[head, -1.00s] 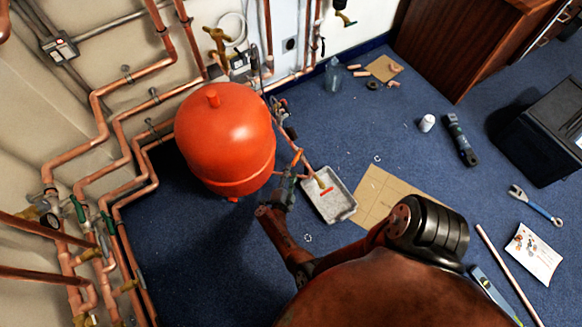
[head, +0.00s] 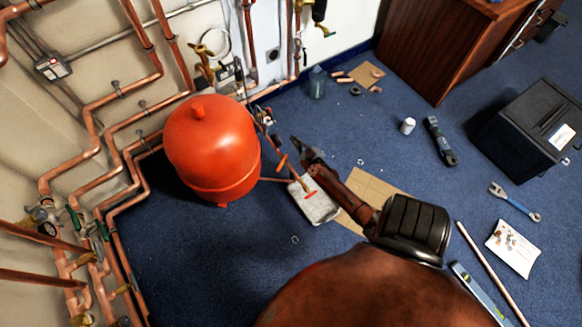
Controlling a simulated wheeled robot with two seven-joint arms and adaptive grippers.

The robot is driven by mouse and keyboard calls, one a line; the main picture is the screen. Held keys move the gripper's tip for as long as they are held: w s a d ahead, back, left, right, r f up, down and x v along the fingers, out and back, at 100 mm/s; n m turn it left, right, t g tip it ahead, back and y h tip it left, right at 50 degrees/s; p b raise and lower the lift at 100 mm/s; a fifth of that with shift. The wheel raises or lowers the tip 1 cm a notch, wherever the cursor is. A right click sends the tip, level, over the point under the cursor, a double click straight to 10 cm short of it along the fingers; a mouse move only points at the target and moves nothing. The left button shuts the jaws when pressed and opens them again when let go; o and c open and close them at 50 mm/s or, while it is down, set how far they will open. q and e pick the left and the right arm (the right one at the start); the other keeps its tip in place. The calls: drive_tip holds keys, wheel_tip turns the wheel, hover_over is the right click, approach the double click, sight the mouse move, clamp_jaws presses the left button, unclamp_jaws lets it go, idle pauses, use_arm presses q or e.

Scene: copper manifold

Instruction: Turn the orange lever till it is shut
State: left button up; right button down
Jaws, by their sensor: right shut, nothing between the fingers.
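A short orange lever (head: 283,161) shows beside the thin pipework to the right of the red tank. It slants, and its pivot is too small to make out. A second orange piece, a small T-shaped bar (head: 310,194), shows over the grey tray at the end of a thin copper-coloured rod. My right gripper (head: 295,142) is shut and empty. In the picture it lies just up and right of the orange lever, with a small gap between them. Whether they touch in depth cannot be told. My left gripper is out of view.
The red tank (head: 211,148) stands left of the lever. The grey tray (head: 322,211) and a cardboard sheet (head: 384,190) lie on the blue carpet by my right arm. Copper pipes (head: 118,150) run along the left wall. Open carpet lies in front of the tank.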

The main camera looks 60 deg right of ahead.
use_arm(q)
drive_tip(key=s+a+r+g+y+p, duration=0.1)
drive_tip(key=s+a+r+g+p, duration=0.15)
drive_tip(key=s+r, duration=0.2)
use_arm(e)
drive_tip(key=s+a+f+m+g+y, duration=0.35)
drive_tip(key=s+a+y, duration=0.55)
drive_tip(key=s, duration=0.4)
drive_tip(key=b, duration=0.6)
approach(282, 163)
drive_tip(key=shift+w+a+f, duration=1.05)
drive_tip(key=shift+w+f, duration=0.65)
drive_tip(key=shift+f, duration=1.5)
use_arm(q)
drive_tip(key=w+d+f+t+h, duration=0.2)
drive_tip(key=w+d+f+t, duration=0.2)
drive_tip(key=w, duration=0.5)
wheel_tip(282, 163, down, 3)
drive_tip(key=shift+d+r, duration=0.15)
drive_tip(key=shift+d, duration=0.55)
use_arm(e)
drive_tip(key=shift+t, duration=0.25)
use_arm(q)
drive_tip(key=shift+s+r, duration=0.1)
use_arm(e)
drive_tip(key=shift+w, duration=0.1)
